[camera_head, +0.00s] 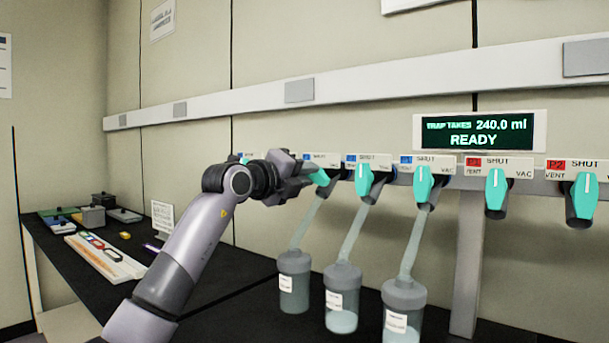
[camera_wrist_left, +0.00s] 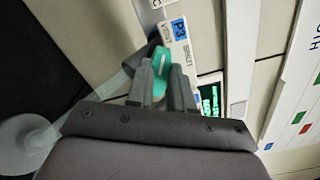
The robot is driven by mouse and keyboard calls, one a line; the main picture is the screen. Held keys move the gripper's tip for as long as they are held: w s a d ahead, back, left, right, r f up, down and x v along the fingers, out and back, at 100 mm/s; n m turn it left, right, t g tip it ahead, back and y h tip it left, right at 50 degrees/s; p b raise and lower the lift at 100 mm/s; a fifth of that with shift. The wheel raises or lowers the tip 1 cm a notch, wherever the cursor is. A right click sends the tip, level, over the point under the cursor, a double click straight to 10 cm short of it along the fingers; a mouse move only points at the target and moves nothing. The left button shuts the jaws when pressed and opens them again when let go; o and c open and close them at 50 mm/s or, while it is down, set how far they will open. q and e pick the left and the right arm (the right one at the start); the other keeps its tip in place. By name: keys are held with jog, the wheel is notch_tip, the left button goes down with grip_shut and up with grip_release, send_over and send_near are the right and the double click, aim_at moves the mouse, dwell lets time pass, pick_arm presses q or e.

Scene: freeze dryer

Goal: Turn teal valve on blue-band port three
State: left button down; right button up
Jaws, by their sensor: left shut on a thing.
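The teal valve (camera_head: 319,177) on a blue-labelled port is at the end of my left arm in the head view. In the left wrist view, the label by this teal valve (camera_wrist_left: 161,66) is blue and reads P3 (camera_wrist_left: 179,28). My left gripper (camera_head: 306,170) is shut on the valve handle. In the left wrist view, the fingers of the left gripper (camera_wrist_left: 161,82) sit on either side of the handle, and its white line shows between them. The gripper hides part of the handle in the head view. My right gripper is not in view.
More teal valves hang to the right, on blue ports (camera_head: 423,186) and red ports (camera_head: 496,190). Flasks (camera_head: 293,282) hang below on tubes. The display (camera_head: 477,132) reads READY. A black bench (camera_head: 215,262) holds trays and small boxes at the left.

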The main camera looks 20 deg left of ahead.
pick_arm(q)
jog(key=shift+d+f, duration=0.1)
jog(key=c, duration=1)
grip_release()
jog(key=shift+s+a, duration=0.3)
jog(key=shift+s, duration=0.25)
jog(key=b+v, duration=0.1)
jog(key=v, duration=0.5)
jog(key=shift+b, duration=0.4)
